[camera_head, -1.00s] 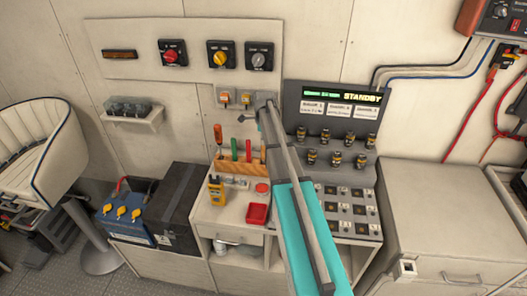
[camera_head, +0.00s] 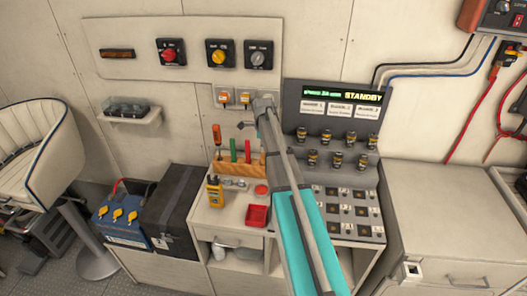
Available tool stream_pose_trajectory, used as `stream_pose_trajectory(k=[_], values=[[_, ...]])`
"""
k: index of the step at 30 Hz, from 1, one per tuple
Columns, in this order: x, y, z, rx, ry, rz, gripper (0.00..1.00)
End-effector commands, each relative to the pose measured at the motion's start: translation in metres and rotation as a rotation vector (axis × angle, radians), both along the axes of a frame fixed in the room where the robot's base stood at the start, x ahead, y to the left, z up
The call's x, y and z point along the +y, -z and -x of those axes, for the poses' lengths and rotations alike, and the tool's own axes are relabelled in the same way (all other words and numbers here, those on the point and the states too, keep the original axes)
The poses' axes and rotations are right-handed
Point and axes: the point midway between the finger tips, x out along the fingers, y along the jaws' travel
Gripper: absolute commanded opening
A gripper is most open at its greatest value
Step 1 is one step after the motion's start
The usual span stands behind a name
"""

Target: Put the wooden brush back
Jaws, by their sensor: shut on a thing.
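My gripper (camera_head: 246,125) is small in this view, at the end of my arm just above the wooden tool rack. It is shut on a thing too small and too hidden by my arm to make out. I cannot pick out the wooden brush clearly. The wooden rack (camera_head: 226,167) stands at the back of the small counter. Several tools stand in it, among them an orange-handled one (camera_head: 217,134), a red one (camera_head: 233,149) and a green one (camera_head: 248,151). My arm hides its right end.
On the counter (camera_head: 222,218) are a yellow meter (camera_head: 215,191) and a red tray (camera_head: 257,215). A console (camera_head: 338,113) stands close on the right. A blue battery (camera_head: 121,222) and a black box (camera_head: 175,210) are at the left. Sockets (camera_head: 235,96) are on the wall above.

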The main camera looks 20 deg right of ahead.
Motion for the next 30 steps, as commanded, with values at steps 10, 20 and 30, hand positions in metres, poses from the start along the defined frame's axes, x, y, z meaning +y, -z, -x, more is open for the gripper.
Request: stream_pose_trajectory(k=[10, 20, 30], values=[[0.0006, 0.0047, -0.0002, 0.000, -0.001, 0.000, 0.00], [0.0010, 0.0066, -0.0003, 0.000, -0.001, 0.000, 0.42], [0.0015, 0.0066, -0.0003, 0.000, -0.002, 0.000, 0.56]])
